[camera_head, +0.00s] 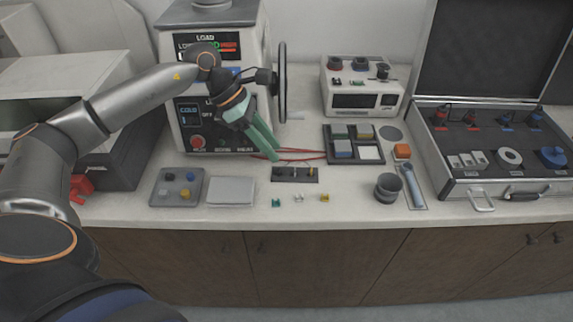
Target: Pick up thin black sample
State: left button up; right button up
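My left gripper (275,156), with long green fingers, hangs over the counter in front of the press, tips pointing down and right. The tips are just above and behind a dark strip (294,174) that carries a few small pieces. The fingers look close together; I cannot tell whether there is a gap or anything thin between them. A grey tray (160,199) at the left holds several small pieces, one of them dark (170,177). I cannot tell for certain which piece is the thin black sample. My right gripper is out of view.
The press (199,122) with its handwheel (282,85) stands behind the gripper. A pale pad (231,191), a divided black tray (369,153), a dark cup (388,188) and an open case (461,188) share the counter. Small green, white and yellow pieces lie near the front edge.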

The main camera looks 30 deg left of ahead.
pick_arm(q)
jog(key=a+r+y, duration=0.1)
jog(key=a+y, duration=0.1)
jog(key=a, duration=0.3)
send_near(278, 170)
jog(key=x, duration=0.2)
jog(key=shift+f+p, duration=0.3)
jog(key=shift+f, duration=0.05)
jog(key=shift+p+x, duration=0.55)
jog(key=shift+x, duration=2.15)
jog(key=shift+w+d, duration=0.1)
jog(key=shift+d, duration=0.05)
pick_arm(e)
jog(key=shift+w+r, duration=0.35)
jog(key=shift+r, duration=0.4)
pick_arm(q)
jog(key=shift+c, duration=0.2)
grip_shut()
